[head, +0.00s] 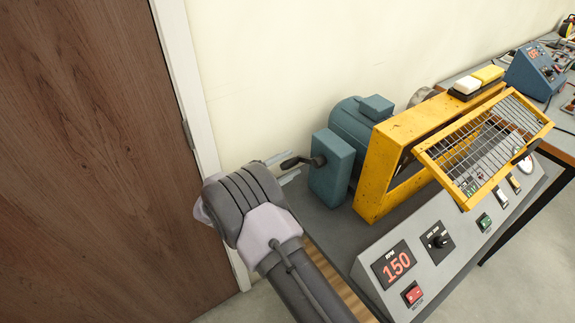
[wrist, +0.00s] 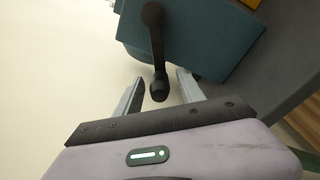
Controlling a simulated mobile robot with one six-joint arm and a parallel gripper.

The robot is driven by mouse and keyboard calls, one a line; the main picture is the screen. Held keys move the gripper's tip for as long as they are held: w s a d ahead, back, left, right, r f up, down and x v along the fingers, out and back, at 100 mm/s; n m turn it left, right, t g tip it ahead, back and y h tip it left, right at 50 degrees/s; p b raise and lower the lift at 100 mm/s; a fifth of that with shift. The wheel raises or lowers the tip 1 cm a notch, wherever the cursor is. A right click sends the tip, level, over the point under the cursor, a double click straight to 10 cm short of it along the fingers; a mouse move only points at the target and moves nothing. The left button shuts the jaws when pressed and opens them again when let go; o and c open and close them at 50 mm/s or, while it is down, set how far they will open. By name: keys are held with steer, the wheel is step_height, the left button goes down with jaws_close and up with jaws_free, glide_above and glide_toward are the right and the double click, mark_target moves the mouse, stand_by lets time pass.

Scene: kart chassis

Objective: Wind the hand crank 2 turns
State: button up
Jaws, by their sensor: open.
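The hand crank (wrist: 153,45) is a dark arm with a round-ended knob (wrist: 159,88), mounted on the face of a teal box (head: 332,168). In the wrist view the crank arm hangs down and its knob lies between the fingertips of my gripper (wrist: 159,85). The gripper is open, with a gap on both sides of the knob; I see no contact. In the head view the crank (head: 303,161) points left from the box, and my gripper's fingers (head: 284,168) show partly behind my wrist.
A teal motor (head: 352,124) and a yellow frame (head: 377,165) with a raised mesh guard (head: 480,150) stand right of the box. A sloped grey panel (head: 450,245) has a display reading 150 and a red switch (head: 412,294). A cream wall and brown door (head: 90,150) bound the left.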

steer(key=shift+s+a, duration=0.1)
steer(key=p+v, duration=0.4)
steer(key=v, duration=1.3)
